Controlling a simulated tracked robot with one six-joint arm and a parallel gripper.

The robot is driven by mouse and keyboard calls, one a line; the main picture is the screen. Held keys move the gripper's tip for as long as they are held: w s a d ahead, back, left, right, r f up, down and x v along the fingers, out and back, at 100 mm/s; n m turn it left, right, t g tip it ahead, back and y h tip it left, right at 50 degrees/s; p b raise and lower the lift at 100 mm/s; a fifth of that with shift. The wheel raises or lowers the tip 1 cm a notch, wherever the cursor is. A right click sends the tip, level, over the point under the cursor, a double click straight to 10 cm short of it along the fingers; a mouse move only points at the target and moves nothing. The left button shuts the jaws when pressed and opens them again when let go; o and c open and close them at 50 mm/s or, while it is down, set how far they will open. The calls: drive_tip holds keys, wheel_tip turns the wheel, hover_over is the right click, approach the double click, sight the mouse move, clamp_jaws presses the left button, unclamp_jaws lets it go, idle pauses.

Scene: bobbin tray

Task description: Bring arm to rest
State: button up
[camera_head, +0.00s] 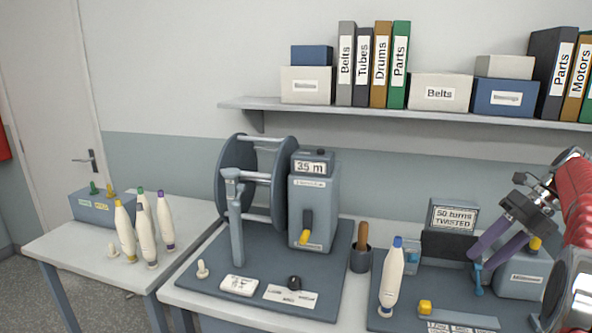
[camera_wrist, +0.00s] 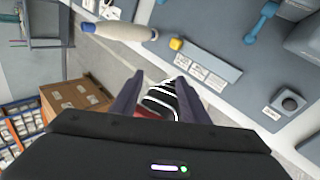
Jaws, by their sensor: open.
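My gripper (camera_head: 500,250) is at the right in the head view, with its two purple-grey fingers spread over the right-hand machine base. In the wrist view my gripper (camera_wrist: 157,98) shows its two dark fingers apart, with nothing held between them. A white bobbin with a blue tip (camera_head: 391,280) stands upright on the front left of that base, left of my gripper and apart from it. The same bobbin (camera_wrist: 125,32) shows at the upper left in the wrist view. My red arm comes in from the right edge of the head view.
A grey base plate (camera_head: 205,290) carries a large reel (camera_head: 250,185) and a "35 m" counter (camera_head: 315,167). A cup with a wooden-handled tool (camera_head: 361,260) stands beside it. A "50 turns TWISTED" display (camera_head: 453,217) is behind my gripper. Several bobbins stand on the left table (camera_head: 60,245). A shelf (camera_head: 400,113) runs above.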

wheel_tip(320, 180, down, 6)
drive_tip(key=d+n+h, duration=0.1)
drive_tip(key=d+n, duration=0.1)
drive_tip(key=n, duration=0.4)
drive_tip(key=s+a+f+n+h, duration=0.25)
drive_tip(key=a+n, duration=0.25)
drive_tip(key=n, duration=0.5)
drive_tip(key=s+a+r+n+t+h, duration=0.2)
drive_tip(key=s+a+n+t, duration=0.3)
drive_tip(key=s+a+n, duration=1.5)
drive_tip(key=shift+s+a+h, duration=0.75)
drive_tip(key=shift+s+a, duration=0.2)
drive_tip(key=shift+a, duration=1.55)
